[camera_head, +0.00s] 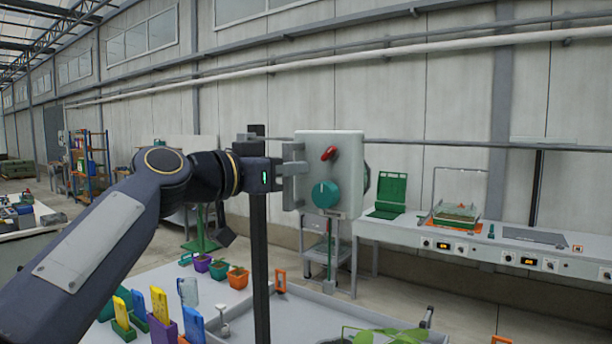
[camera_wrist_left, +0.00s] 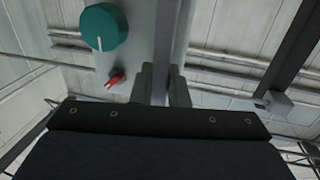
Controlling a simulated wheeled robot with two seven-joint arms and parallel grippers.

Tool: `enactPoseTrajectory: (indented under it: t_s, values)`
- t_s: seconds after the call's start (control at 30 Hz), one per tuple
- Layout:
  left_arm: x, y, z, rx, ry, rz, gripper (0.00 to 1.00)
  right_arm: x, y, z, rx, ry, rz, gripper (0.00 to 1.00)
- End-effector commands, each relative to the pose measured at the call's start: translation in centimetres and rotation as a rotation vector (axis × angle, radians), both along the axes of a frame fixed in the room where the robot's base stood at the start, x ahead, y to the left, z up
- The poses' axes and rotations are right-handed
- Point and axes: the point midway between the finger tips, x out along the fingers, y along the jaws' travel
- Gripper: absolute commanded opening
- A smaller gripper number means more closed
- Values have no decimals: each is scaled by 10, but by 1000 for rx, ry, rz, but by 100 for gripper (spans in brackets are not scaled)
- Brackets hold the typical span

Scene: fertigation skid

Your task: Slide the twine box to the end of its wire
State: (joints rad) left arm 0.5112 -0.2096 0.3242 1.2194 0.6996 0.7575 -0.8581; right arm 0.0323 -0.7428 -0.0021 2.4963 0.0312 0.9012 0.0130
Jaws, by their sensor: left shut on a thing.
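A pale grey upright box (camera_head: 345,175) with a red lever and a teal knob on its face is in the middle of the head view. I cannot tell for sure that it is the twine box. My left gripper (camera_head: 298,173) is at the box's left edge, its fingers shut on it. In the left wrist view the grey box (camera_wrist_left: 142,40) shows with its teal knob and red lever, and its edge runs between the fingertips (camera_wrist_left: 165,88). My right gripper is in neither view.
A dark upright post (camera_head: 260,260) stands below and behind my left gripper. A white table with small pots (camera_head: 238,279) and a grey tray (camera_head: 310,318) lies below. A long white bench (camera_head: 470,245) stands along the wall at right.

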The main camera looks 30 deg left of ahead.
Motion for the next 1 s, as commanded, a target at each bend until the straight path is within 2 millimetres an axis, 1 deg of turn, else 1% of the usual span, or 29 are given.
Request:
enactPoseTrajectory:
  t_s: [0.03, 0.2, 0.3, 0.4, 0.5, 0.77, 0.8, 0.9, 0.93, 1.0]
  values:
    - [2, 17, -1, -4, -10, 7, 0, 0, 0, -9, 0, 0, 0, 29]
    - [6, 67, 0, -4, -7, 10, 0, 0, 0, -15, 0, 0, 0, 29]
    - [8, 88, 1, -4, -5, 10, 0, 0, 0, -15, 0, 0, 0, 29]
    - [8, 101, 2, -1, -6, 8, 0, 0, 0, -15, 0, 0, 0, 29]
    - [8, 106, 2, 1, -7, 7, 0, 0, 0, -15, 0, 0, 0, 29]
    - [7, 107, 3, 3, -9, 11, 0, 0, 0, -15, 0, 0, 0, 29]
    - [7, 107, 3, 3, -9, 12, 17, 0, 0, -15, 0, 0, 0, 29]
    - [7, 107, 3, 3, -8, 11, 30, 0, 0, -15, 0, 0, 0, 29]
    - [7, 107, 3, 3, -8, 10, 33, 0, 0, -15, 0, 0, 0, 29]
    - [7, 106, 2, 2, -7, 8, 33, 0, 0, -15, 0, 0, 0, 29]
